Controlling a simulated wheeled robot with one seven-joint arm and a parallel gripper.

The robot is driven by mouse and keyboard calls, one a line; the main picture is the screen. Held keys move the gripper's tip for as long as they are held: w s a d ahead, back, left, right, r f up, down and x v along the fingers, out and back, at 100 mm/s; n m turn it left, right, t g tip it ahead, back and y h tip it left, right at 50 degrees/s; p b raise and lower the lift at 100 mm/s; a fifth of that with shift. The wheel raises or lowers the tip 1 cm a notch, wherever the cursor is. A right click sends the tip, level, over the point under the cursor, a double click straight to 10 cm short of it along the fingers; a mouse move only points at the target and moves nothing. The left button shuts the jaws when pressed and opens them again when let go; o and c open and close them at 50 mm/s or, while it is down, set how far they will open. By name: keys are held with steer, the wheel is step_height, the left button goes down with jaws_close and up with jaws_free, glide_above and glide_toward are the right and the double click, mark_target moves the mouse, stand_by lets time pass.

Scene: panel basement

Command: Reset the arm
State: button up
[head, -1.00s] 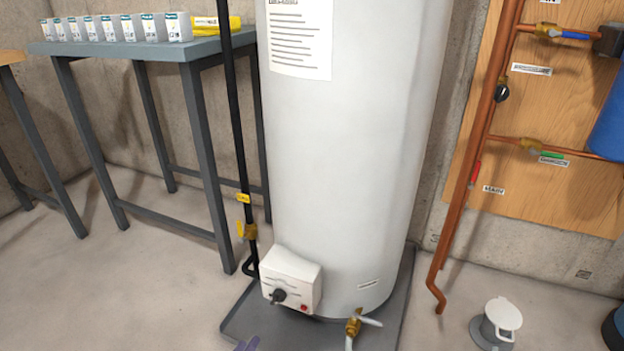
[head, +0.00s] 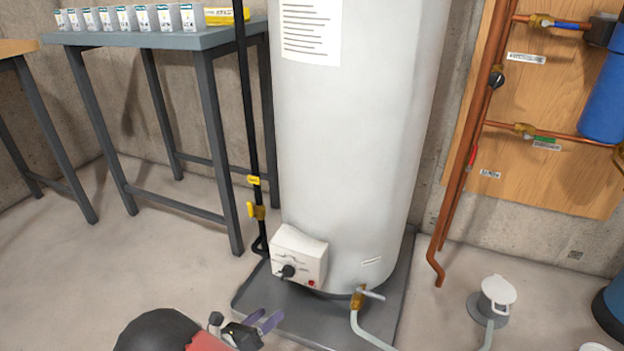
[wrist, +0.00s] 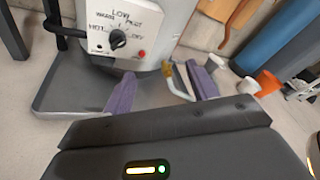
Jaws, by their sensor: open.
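My gripper (head: 262,322) is low in the head view, in front of the water heater's grey tray (head: 250,296). Its two purple fingers are apart with nothing between them. In the wrist view my gripper (wrist: 160,93) points toward the base of the white water heater (head: 350,140). The heater's control box (head: 299,257) has a black knob (head: 288,271) and a red button. In the wrist view the control box (wrist: 118,30) is beyond the fingers, apart from them, and the knob (wrist: 118,39) points to the lower right.
A brass drain valve (head: 358,297) with a pale hose (head: 370,332) is right of the control box. A black gas pipe with a yellow valve (head: 257,211) stands at left. A grey table (head: 150,40) holds several small boxes. A floor drain (head: 496,297) is at right.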

steer(key=s+d+r+m+g+y+p, duration=0.2)
steer(key=d+r+m+g, duration=0.9)
steer(key=d+r+m, duration=0.65)
steer(key=s+d+r+m+t+y+p, duration=0.1)
steer(key=s+d+r+m+t+y, duration=0.1)
steer(key=s+d+r+m+y, duration=0.2)
steer(key=s+d+r+m+t+y+p, duration=0.2)
steer(key=s+d+r+m+y, duration=0.2)
steer(key=s+r+m, duration=0.6)
step_height(320, 180, up, 3)
steer(key=d+m, duration=0.1)
steer(key=m, duration=0.2)
steer(key=shift+s+d+r, duration=0.15)
steer(key=shift+s+d, duration=0.15)
steer(key=shift+s, duration=0.1)
steer(key=shift+m, duration=0.25)
